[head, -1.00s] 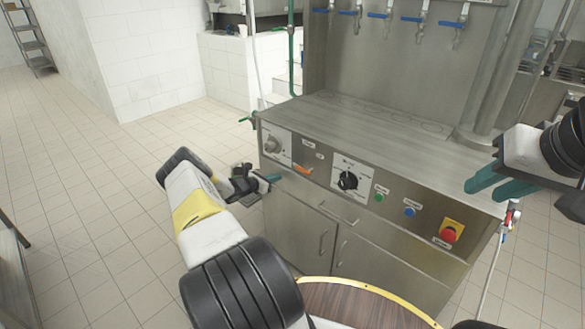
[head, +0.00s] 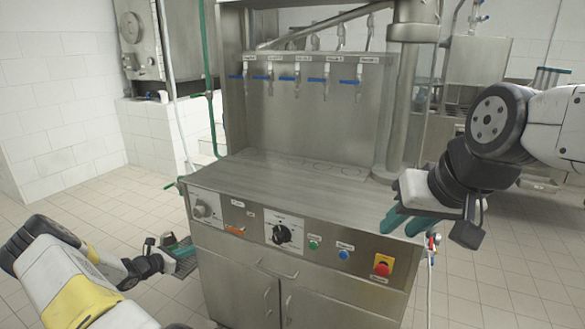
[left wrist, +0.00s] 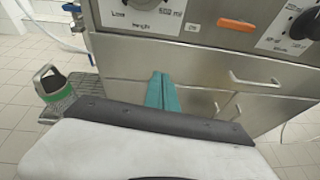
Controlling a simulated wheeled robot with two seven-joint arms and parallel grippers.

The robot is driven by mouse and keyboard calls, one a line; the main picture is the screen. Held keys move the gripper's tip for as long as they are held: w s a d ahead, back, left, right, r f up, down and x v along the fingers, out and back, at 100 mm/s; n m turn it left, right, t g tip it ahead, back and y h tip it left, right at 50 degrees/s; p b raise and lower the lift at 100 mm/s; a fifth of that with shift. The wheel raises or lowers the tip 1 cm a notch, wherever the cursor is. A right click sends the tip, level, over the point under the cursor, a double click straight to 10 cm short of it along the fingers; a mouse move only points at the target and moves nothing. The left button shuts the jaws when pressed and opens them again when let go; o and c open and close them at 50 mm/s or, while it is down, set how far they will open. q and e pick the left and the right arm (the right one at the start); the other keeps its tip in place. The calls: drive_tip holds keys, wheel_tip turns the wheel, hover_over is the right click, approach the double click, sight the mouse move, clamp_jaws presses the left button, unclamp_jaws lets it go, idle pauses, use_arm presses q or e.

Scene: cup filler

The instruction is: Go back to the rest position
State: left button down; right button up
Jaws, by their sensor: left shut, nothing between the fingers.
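My left gripper (head: 186,250) is low at the left front of the steel cup filler machine (head: 300,195). In the left wrist view its teal fingers (left wrist: 161,92) are together with nothing between them, in front of the machine's front face. My right gripper (head: 405,222) hangs at the right front corner of the machine top. Its two teal fingers stand apart and look empty.
The front panel carries a dial (head: 283,234), a green button (head: 314,245), a blue button (head: 344,255) and a red emergency button (head: 382,268). Several blue-handled taps (head: 297,78) hang above. A green-banded device (left wrist: 52,85) stands on a grate left of the machine.

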use_arm(q)
drive_tip(key=d+r+m+g+h, duration=0.3)
drive_tip(key=d+r+m+g, duration=0.2)
drive_tip(key=d+r+m, duration=0.8)
drive_tip(key=s+d+r+m+g+y, duration=0.1)
drive_tip(key=s+d+r+m+g, duration=0.15)
drive_tip(key=d+r, duration=0.45)
drive_tip(key=s+d+r+m+g+y, duration=0.1)
drive_tip(key=s+d+r+m, duration=0.25)
drive_tip(key=d+r, duration=0.35)
drive_tip(key=s+d+r+m+y, duration=0.1)
drive_tip(key=s+d+r+m, duration=0.15)
drive_tip(key=s+r, duration=0.3)
drive_tip(key=s+d+r+m+y, duration=0.1)
drive_tip(key=s+d+r+m, duration=0.15)
drive_tip(key=s+r, duration=0.35)
drive_tip(key=s+r+m+t+y, duration=0.1)
drive_tip(key=s+m, duration=0.6)
drive_tip(key=s, duration=1)
drive_tip(key=shift+r+t+y, duration=0.35)
drive_tip(key=shift+r+y, duration=0.45)
drive_tip(key=shift+r, duration=0.1)
drive_tip(key=shift+s+d, duration=0.1)
